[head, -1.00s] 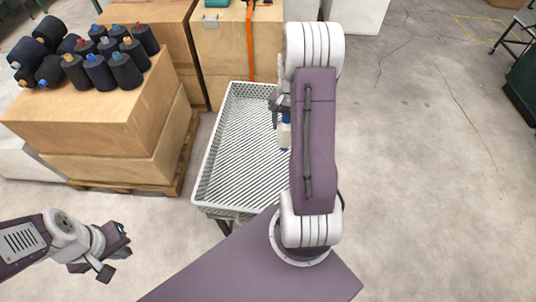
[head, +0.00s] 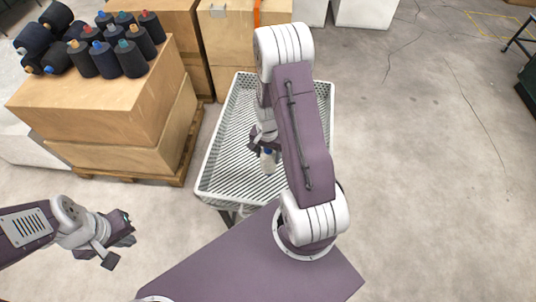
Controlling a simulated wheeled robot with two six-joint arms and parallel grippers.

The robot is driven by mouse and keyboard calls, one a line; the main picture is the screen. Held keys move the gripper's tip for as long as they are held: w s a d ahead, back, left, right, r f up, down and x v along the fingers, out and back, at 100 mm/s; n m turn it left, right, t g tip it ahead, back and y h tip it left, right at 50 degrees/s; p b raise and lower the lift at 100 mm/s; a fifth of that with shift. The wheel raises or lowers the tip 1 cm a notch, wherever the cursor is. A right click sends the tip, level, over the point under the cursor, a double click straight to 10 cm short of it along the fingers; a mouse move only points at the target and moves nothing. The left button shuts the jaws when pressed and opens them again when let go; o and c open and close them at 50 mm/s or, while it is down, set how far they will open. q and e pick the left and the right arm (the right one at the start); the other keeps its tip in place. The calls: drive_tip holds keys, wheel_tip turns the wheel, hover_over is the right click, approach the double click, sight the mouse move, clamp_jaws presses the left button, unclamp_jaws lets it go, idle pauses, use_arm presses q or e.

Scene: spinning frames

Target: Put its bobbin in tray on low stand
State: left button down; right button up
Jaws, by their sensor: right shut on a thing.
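The pale slatted tray (head: 225,160) sits on a low stand, of which only a bit of the dark legs (head: 236,215) shows under the near edge. I cannot tell whether the bobbin touches the tray floor. No other bobbin shows in the tray. My left gripper (head: 121,244) is open and empty, low at the left, apart from everything.
Several dark cones with coloured tips (head: 108,48) stand and lie on wooden boxes (head: 100,105) on a pallet left of the tray. More boxes (head: 230,50) stand behind the tray.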

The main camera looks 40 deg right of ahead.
drive_tip(key=shift+f, duration=0.1)
drive_tip(key=o, duration=1.7)
